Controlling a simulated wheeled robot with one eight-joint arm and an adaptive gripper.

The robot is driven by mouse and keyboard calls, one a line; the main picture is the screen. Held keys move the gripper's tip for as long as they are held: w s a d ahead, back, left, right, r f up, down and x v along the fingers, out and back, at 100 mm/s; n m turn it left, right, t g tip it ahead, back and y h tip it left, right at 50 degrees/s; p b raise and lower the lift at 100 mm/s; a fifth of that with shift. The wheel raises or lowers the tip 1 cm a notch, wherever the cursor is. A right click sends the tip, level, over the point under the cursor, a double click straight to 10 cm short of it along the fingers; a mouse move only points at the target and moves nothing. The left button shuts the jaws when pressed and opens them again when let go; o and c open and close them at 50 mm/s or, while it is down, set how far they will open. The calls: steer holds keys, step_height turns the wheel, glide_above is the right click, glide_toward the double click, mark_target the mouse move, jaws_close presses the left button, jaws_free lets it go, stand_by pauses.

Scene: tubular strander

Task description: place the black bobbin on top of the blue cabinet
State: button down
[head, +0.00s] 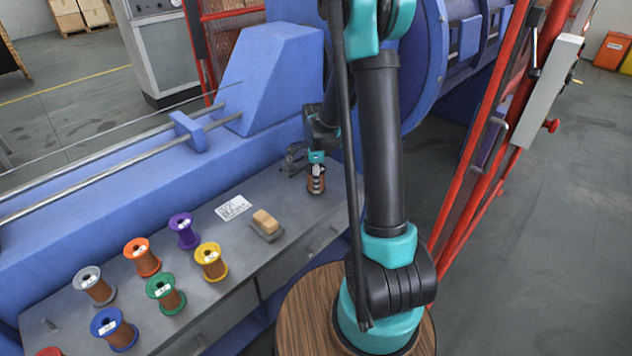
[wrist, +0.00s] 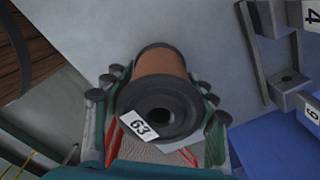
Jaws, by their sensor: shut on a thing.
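The black bobbin (wrist: 183,112) has black flanges, copper-coloured wire and a white label reading 63. My gripper (wrist: 158,88) is shut on it, with finger pads on both sides. In the head view the bobbin (head: 317,184) is upright under my gripper (head: 316,172), near the right end of the grey bench top. I cannot tell whether it touches the bench. A blue box-shaped housing with a sloped side (head: 277,75) stands behind the bench; I cannot tell whether it is the blue cabinet.
Several other bobbins, including purple (head: 184,231), yellow (head: 211,262) and orange (head: 142,257), stand on the grey bench top (head: 200,290). A tan block on a grey holder (head: 266,223) and a printed label (head: 233,208) lie nearer. Red frame bars (head: 490,140) rise at right.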

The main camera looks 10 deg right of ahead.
steer(key=shift+f, duration=0.35)
steer(key=shift+f, duration=0.1)
steer(key=c, duration=0.5)
jaws_free()
step_height(320, 180, up, 12)
steer(key=s+d+f+n+t, duration=0.1)
steer(key=s+n, duration=0.5)
steer(key=s, duration=0.1)
steer(key=s+d+f+n+t, duration=0.1)
steer(key=s+n, duration=0.6)
steer(key=s+d+f+n+t, duration=0.1)
steer(key=s+d+n+t, duration=0.1)
steer(key=s+n, duration=0.4)
steer(key=shift+s+f+n, duration=0.15)
steer(key=shift+s+n, duration=0.25)
steer(key=shift+s, duration=0.7)
